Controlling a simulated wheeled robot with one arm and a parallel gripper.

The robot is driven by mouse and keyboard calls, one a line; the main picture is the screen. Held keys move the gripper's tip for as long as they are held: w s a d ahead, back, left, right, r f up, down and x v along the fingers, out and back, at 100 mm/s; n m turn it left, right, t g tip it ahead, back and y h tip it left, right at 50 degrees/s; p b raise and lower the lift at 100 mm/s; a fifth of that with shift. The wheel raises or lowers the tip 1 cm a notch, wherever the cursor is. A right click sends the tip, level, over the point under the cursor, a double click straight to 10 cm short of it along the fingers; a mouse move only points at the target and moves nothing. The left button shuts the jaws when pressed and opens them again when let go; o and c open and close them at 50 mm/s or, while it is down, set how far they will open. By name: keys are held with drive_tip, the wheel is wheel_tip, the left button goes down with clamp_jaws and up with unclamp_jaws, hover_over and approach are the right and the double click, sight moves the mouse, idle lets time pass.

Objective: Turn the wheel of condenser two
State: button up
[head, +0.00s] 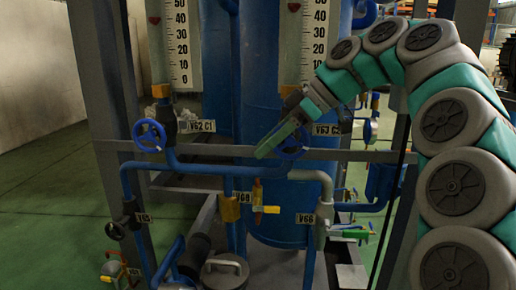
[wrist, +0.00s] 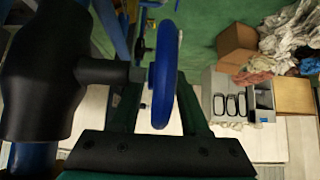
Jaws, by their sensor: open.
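The blue wheel (head: 292,147) by the label V63 C2 (head: 327,130) sits on a blue pipe in the head view. My gripper (head: 272,143) reaches down to it from the upper right, its green fingers overlapping the wheel. In the wrist view, the wheel (wrist: 164,65) is seen edge-on, joined by a dark stem to a black valve body (wrist: 40,70). My open gripper (wrist: 158,88) has one finger on each side of the wheel. The fingers look apart from it, though the wheel hides part of the left one.
Another blue wheel (head: 150,135) stands left by the label V62 C1 (head: 196,126). Blue pipes and a grey frame bar (head: 230,150) lie close around. Open green floor (head: 50,195) lies left.

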drive_tip(key=shift+a+f, duration=0.15)
drive_tip(key=shift+f, duration=0.05)
drive_tip(key=shift+w, duration=0.1)
clamp_jaws()
idle(0.5)
